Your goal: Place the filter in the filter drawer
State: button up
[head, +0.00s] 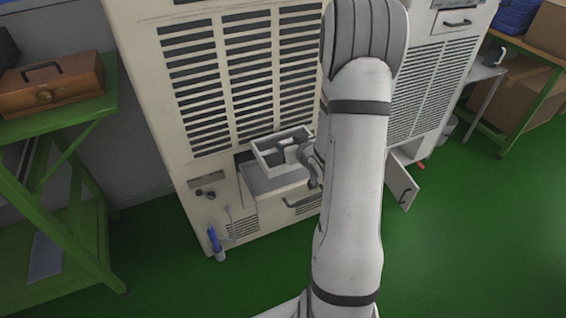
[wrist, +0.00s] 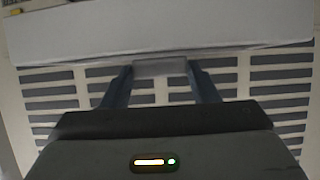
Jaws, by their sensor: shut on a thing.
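The filter (head: 262,162), a pale rectangular frame, is at the open filter drawer (head: 272,204) low on the front of the cream cabinet. In the head view it appears at or just above the drawer's top; I cannot tell whether it rests there. My gripper (head: 302,153) is at its right side, partly hidden by my arm. In the wrist view my gripper (wrist: 160,72) has its two dark fingers on either side of a small grey tab, shut on it. The tab joins the wide pale side of the filter (wrist: 160,32).
The cream cabinet (head: 135,60) has slatted vents. A blue-handled item (head: 214,240) is by its lower front. A small cabinet door (head: 402,183) hangs open to the right. A green shelf (head: 95,95) with a brown toolbox (head: 50,85) stands left. Green floor is clear at right.

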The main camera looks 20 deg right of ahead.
notch_tip(320, 180, down, 4)
jog(key=shift+d+f, duration=0.15)
jog(key=shift+f, duration=0.1)
jog(key=shift+f+b, duration=0.5)
jog(key=shift+f, duration=1.65)
jog(key=shift+f, duration=0.2)
jog(key=o, duration=1.1)
jog(key=shift+c, duration=0.2)
jog(key=shift+r, duration=0.15)
